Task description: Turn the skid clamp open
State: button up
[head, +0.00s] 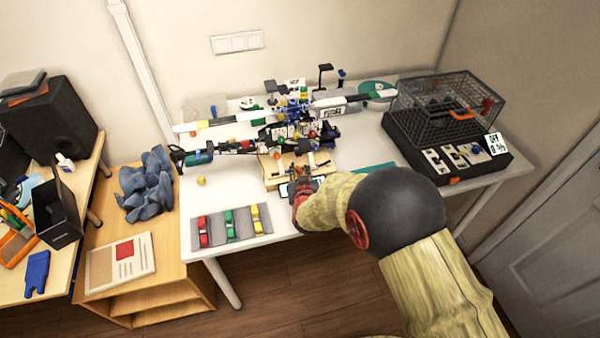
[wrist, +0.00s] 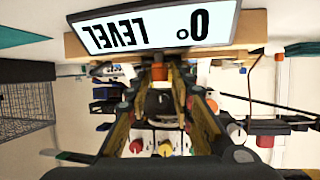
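A wooden skid (head: 273,181) lies on the white table in front of the servo rig. My gripper (head: 303,180) is low at the skid's front right, and my arm partly covers that spot. In the wrist view, the two fingers of my gripper (wrist: 162,88) stand apart. A small orange-topped part (wrist: 159,72) shows between their tips, in front of the wooden edge (wrist: 255,28). It may be the skid clamp, but I cannot tell this or whether the fingers touch it. A display (wrist: 152,28) reading "LEVEL 0°" shows upside down above the fingers.
The rig (head: 290,125), with long bars and coloured parts, fills the table's middle. A tray (head: 232,228) with red, green and yellow pieces is at front left. A wire cage (head: 447,105) stands on a black switch box (head: 478,163) at right. A yellow piece (head: 201,181) lies loose.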

grip_shut()
dwell(0.3)
